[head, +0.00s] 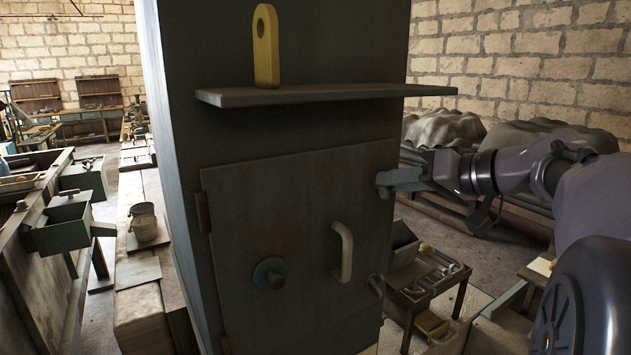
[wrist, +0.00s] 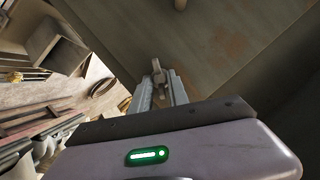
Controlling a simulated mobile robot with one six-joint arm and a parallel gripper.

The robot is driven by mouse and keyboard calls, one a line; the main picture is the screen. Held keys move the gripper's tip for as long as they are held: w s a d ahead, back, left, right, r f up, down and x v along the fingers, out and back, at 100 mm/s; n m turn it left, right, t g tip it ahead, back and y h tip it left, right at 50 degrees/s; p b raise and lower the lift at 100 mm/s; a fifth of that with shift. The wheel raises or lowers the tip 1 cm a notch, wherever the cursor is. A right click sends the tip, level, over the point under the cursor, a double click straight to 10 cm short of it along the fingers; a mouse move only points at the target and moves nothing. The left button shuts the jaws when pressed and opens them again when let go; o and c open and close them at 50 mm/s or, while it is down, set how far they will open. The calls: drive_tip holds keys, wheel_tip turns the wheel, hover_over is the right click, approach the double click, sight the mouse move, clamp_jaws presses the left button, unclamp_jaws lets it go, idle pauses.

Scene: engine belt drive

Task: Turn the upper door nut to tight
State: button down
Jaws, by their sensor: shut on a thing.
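A dark metal cabinet door (head: 300,220) is closed in the head view. My gripper (head: 388,181) reaches in from the right to the door's upper right edge and is shut on the upper door nut. The nut (wrist: 157,70) shows in the wrist view as a small light-grey piece between the fingertips (wrist: 160,84); in the head view the gripper mostly hides it. The lower door nut (head: 376,284), a grey winged piece, sits at the door's right edge lower down, apart from my gripper.
The door has a pale handle (head: 343,252) and a round greenish knob (head: 269,273). A shelf (head: 330,94) juts out above, with a yellow tag (head: 266,48) on it. A small cart with tools (head: 430,285) stands to the right, below my arm.

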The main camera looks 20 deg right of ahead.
drive_tip(key=m+y, duration=0.1)
drive_tip(key=m, duration=0.2)
drive_tip(key=m+t+y+b, duration=0.1)
drive_tip(key=m+y, duration=0.1)
drive_tip(key=m, duration=0.1)
drive_tip(key=f+m+t+y+b, duration=0.1)
drive_tip(key=m, duration=0.2)
drive_tip(key=shift+d, duration=0.25)
drive_tip(key=shift+m, duration=0.3)
idle(0.3)
drive_tip(key=c, duration=1.3)
unclamp_jaws()
drive_tip(key=p+v, duration=0.1)
drive_tip(key=v, duration=1.6)
drive_tip(key=shift+s+d+f+p, duration=0.1)
drive_tip(key=shift+d+f+p, duration=0.15)
drive_tip(key=shift+p, duration=0.1)
